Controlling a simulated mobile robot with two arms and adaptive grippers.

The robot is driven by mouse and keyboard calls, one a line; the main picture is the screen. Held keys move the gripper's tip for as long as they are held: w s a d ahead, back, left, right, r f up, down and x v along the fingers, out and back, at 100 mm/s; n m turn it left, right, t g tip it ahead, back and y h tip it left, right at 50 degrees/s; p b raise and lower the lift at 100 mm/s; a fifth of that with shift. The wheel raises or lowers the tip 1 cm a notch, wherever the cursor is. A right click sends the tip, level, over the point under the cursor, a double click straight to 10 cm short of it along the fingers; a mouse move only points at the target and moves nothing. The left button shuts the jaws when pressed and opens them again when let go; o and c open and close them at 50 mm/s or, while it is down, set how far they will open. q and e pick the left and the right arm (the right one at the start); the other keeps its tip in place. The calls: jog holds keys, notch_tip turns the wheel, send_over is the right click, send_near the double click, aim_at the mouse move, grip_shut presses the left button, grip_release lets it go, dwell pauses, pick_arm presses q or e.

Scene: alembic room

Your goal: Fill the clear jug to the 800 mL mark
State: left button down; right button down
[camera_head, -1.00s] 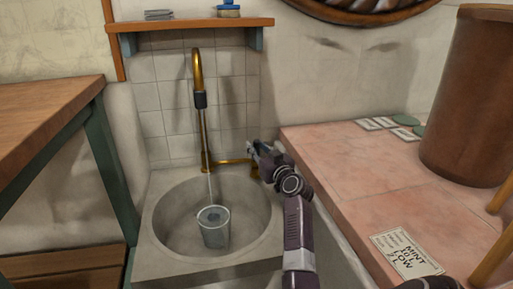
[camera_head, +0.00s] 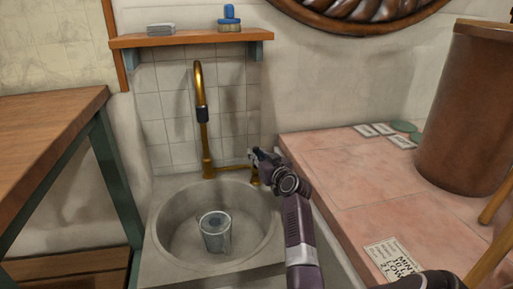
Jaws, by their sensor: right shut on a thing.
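The clear jug (camera_head: 214,238) stands upright in the round stone sink (camera_head: 165,232), below the brass tap (camera_head: 204,135). Its markings are too small to read, and I cannot tell the water level. No stream shows between the spout and the jug. My right gripper (camera_head: 256,160) is at the right end of the tap's low brass pipe, shut on the tap handle (camera_head: 254,176), which it mostly hides. My left gripper is not in view.
A wooden shelf (camera_head: 190,40) with a blue-handled brush (camera_head: 230,20) hangs above the tap. A pink counter (camera_head: 350,180) at right carries a brown barrel (camera_head: 465,110), several cards and a paper label (camera_head: 395,259). A wooden table (camera_head: 45,130) stands at left.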

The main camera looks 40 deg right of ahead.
dwell(0.3)
jog(key=c, duration=1.8)
grip_release()
jog(key=shift+w, duration=0.1)
jog(key=v, duration=1.2)
jog(key=shift+r, duration=0.2)
jog(key=shift+d, duration=0.1)
